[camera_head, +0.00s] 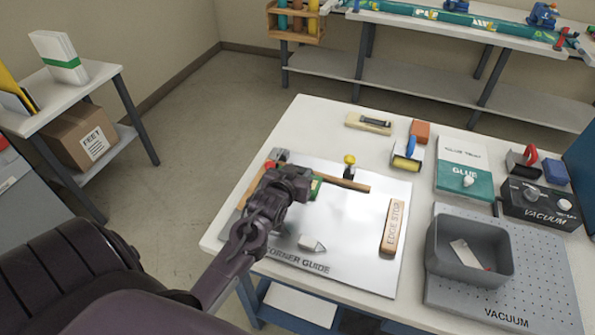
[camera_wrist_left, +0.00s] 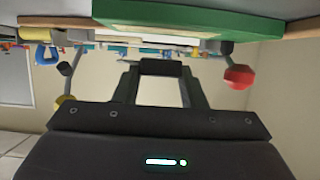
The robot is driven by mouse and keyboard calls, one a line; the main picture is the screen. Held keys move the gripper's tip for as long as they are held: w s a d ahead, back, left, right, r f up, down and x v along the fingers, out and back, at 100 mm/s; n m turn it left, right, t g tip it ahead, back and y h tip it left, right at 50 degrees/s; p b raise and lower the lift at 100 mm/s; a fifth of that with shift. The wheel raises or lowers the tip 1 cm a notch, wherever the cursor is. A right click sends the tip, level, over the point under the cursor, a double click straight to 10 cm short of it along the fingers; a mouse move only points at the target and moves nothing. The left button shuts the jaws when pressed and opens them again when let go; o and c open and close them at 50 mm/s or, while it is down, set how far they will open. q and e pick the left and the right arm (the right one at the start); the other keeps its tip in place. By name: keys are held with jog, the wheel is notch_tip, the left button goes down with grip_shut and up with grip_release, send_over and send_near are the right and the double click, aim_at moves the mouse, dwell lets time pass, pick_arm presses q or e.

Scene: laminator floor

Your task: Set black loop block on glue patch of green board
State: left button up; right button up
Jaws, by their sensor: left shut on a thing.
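My left gripper (camera_head: 290,182) reaches over the metal corner-guide plate (camera_head: 345,232) and covers much of the green board (camera_head: 316,187). In the left wrist view its two fingers (camera_wrist_left: 160,82) are shut on a dark block, the black loop block (camera_wrist_left: 160,67), at their tips. The green board (camera_wrist_left: 205,20) fills the top of that view, close beyond the block. I cannot tell whether block and board touch. My right gripper is not in view.
Wooden strips (camera_head: 345,184) edge the board, with red (camera_head: 280,155) and yellow (camera_head: 349,160) knobs behind. A wooden edge stop (camera_head: 393,227) and a small pale metal piece (camera_head: 312,245) lie on the plate. A grey bin (camera_head: 437,245), vacuum box (camera_head: 540,203) and glue tray (camera_head: 463,178) stand right.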

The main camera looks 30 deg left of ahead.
pick_arm(q)
jog(key=shift+s+d+f, duration=0.1)
jog(key=shift+f, duration=0.5)
jog(key=o, duration=1)
jog(key=shift+f, duration=0.2)
jog(key=shift+o, duration=0.2)
jog(key=shift+s, duration=0.1)
jog(key=shift+r, duration=0.1)
jog(key=shift+r, duration=0.3)
jog(key=shift+s+r, duration=0.2)
jog(key=b+v, duration=0.1)
jog(key=v, duration=1)
jog(key=shift+r+b, duration=0.4)
jog(key=shift+r, duration=0.1)
